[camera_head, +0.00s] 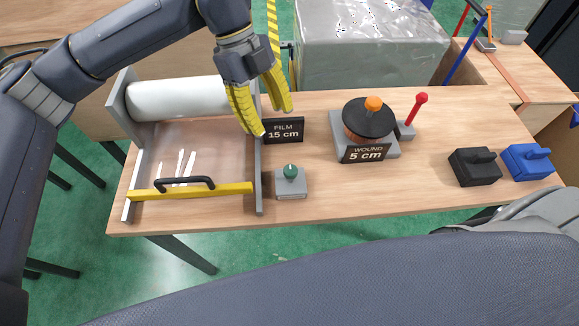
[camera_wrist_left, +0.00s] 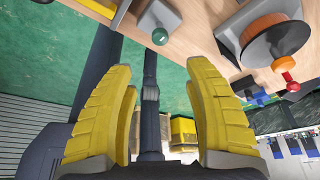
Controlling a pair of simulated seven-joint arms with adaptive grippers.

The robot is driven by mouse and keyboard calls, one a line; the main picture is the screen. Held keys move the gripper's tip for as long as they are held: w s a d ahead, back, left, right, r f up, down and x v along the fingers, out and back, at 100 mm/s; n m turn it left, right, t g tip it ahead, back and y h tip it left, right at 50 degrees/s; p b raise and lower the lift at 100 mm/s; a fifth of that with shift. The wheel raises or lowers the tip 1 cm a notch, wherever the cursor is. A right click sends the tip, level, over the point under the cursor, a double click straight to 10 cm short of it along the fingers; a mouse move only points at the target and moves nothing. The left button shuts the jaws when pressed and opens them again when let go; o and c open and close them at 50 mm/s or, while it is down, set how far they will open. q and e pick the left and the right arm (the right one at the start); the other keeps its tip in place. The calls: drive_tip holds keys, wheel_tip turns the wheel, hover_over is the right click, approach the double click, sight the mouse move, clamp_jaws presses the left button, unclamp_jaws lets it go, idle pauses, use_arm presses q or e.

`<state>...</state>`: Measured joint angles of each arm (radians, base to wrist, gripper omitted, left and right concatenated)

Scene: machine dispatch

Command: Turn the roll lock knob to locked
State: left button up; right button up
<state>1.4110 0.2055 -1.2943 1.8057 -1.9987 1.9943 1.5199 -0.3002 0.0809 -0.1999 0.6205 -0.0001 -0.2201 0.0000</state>
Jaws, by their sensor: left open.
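A small green knob (camera_head: 290,171) stands on a grey block (camera_head: 291,190) near the front edge of the table; I take it for the roll lock knob. The knob also shows in the left wrist view (camera_wrist_left: 160,37), ahead of the fingertips. I cannot read its turn position. My left gripper (camera_head: 276,122) has yellow fingers, is open and empty, and hangs by the right end of the white film roll (camera_head: 178,98), behind the knob and apart from it. My right gripper is not in view.
The film frame with a yellow bar (camera_head: 215,191) and black handle stands left of the knob. A "FILM 15 cm" sign (camera_head: 284,131) is behind it. Right are a black spool (camera_head: 369,119) with orange knob, a red-tipped lever (camera_head: 419,104), and black (camera_head: 475,168) and blue (camera_head: 526,162) blocks.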

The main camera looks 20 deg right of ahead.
sight(290, 169)
use_arm(q)
drive_tip(key=x, duration=1.5)
drive_tip(key=shift+s+f, duration=0.15)
drive_tip(key=shift+f, duration=0.1)
drive_tip(key=shift+c, duration=0.2)
clamp_jaws()
